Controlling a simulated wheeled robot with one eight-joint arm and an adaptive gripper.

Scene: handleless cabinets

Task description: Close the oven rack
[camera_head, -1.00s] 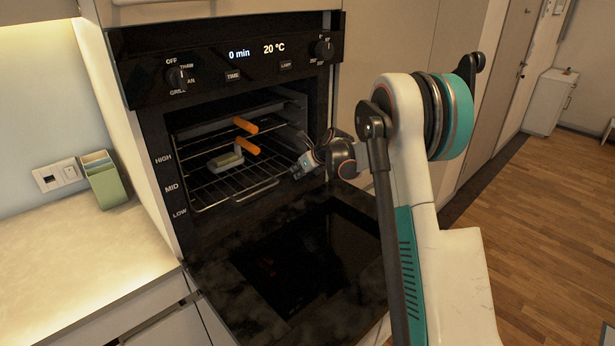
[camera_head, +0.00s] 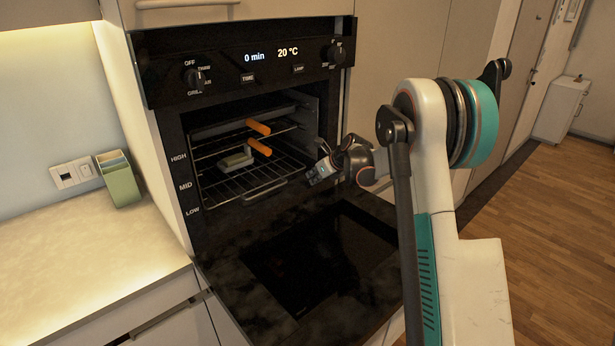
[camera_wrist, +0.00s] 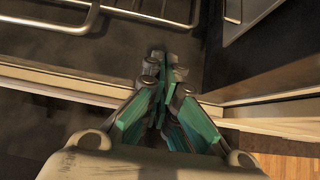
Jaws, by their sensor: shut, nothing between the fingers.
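The oven (camera_head: 165,140) stands open, its dark door (camera_head: 320,265) folded down flat in front. The wire oven rack (camera_head: 240,188) sits inside near the LOW and MID labels, its front bar near the opening. A grey item (camera_head: 236,160) and an orange-handled item (camera_head: 259,147) are at the rack; a second orange handle (camera_head: 258,127) shows above, and I cannot tell what each rests on. My gripper (camera_head: 310,178) is right of the rack's front corner, above the door, apparently apart from it. In the wrist view my gripper (camera_wrist: 165,62) is shut and empty; the rack wires (camera_wrist: 150,17) show ahead.
A counter (camera_head: 80,250) with a green container (camera_head: 121,180) lies left of the oven. Tall cabinet fronts (camera_head: 385,60) stand to the right. Wooden floor (camera_head: 540,225) is open at the far right.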

